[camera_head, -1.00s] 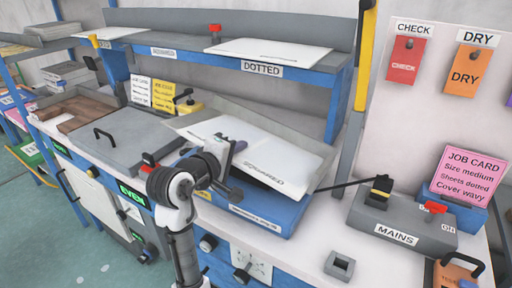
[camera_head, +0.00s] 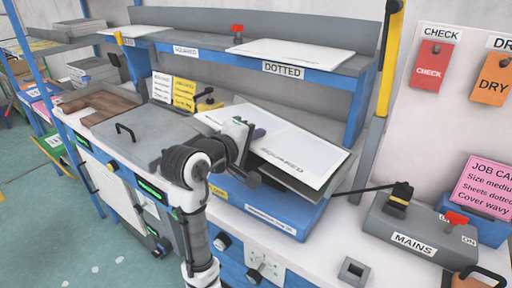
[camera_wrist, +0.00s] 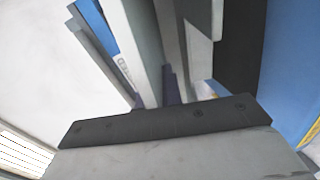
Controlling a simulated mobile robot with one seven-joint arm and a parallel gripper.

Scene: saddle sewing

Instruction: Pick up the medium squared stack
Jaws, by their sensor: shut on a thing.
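The squared stack (camera_head: 290,150) is a flat white sheet stack with SQUARED printed near its front edge. It sits tilted above the blue bench unit (camera_head: 262,218), with a grey plate (camera_head: 308,190) showing under its front right edge. My gripper (camera_head: 250,142) is shut on the stack's left front part, and my wrist hides that part of the edge. In the wrist view my gripper (camera_wrist: 172,88) is seen very close, with pale and grey surfaces around it; which of these is the stack is hard to tell there.
A dotted stack (camera_head: 290,52) lies on the shelf (camera_head: 345,72) above. A grey lidded box (camera_head: 130,128) stands to the left. The MAINS switch box (camera_head: 420,228), with a black lever, is at the right. A pink job card (camera_head: 485,185) stands behind it.

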